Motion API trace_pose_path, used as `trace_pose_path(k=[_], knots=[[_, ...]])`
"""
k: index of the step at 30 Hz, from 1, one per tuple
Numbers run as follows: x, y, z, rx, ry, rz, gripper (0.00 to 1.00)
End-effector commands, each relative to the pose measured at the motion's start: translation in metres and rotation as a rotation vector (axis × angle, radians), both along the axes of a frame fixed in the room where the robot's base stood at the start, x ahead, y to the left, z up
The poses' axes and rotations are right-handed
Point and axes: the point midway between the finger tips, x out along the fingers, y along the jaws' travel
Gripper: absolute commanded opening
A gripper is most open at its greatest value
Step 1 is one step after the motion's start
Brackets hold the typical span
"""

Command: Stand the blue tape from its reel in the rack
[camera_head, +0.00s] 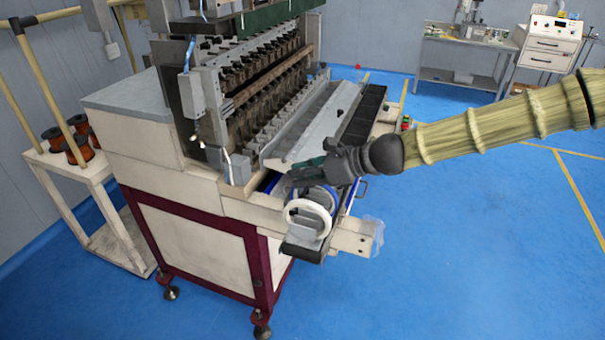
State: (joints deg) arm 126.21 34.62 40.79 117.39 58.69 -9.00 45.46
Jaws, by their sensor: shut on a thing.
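My gripper (304,174) reaches in from the right and is over the near end of the winding machine, just above the white handwheel (292,208). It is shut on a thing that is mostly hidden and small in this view. A blue curved edge, seemingly the blue tape (332,192), shows just below the gripper, behind the handwheel. I cannot make out the exact grasp or the tape's full shape. I cannot make out its reel or clearly identify the rack.
The winding machine (150,150) has a sloped grey cover (318,128) and a long dark tray (365,115) beyond my gripper. A white stand (75,172) with copper-coloured spools is at left. A bench (455,75) and drawer cabinet (548,48) stand at back right. The blue floor is clear at right.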

Motion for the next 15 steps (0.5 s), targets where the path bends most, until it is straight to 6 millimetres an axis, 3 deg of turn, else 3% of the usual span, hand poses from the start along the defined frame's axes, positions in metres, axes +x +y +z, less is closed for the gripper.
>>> trace_pose_path(k=[15], knots=[[0.0,0.0,-0.017,0.0,0.0,0.0,0.0]])
